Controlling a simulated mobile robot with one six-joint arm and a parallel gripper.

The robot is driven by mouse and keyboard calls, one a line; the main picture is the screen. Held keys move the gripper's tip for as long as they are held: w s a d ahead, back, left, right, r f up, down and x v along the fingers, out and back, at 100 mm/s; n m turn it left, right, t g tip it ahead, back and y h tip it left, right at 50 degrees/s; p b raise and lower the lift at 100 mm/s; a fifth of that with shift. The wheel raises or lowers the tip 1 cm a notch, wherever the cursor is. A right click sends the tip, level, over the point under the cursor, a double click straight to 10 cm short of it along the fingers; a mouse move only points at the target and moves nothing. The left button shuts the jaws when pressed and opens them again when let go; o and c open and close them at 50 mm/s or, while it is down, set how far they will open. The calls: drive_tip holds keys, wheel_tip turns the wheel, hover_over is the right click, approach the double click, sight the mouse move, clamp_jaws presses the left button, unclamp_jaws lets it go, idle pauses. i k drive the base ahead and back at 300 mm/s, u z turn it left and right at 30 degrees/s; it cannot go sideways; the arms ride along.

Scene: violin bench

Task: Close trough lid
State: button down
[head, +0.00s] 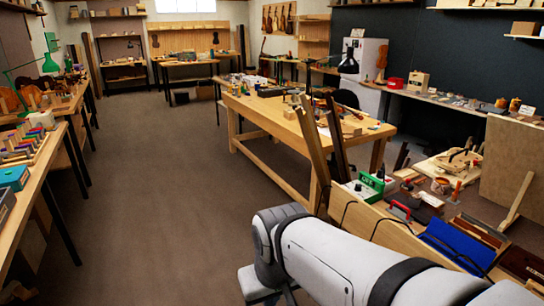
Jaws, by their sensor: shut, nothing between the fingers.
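I cannot pick out the trough or its lid for certain in the head view. A blue flat-sided object (457,246) lies on the near right bench, partly hidden behind my arm. A dark box with a red handle (414,206) stands just behind it. A green and white device (372,185) sits further left on the same bench. My pale grey arm crosses the bottom right in front of this bench. My gripper is not in view.
Two long dark boards (312,146) stand upright near the left end of the near bench. A wooden workbench (262,112) with tools stands beyond. Another bench (40,165) runs along the left. The brown floor (150,200) between them is clear.

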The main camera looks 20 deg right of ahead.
sight(484, 257)
drive_tip(key=i, duration=1.8)
drive_tip(key=z, duration=1.15)
drive_tip(key=i, duration=0.65)
drive_tip(key=z, duration=3.25)
drive_tip(key=i, duration=1)
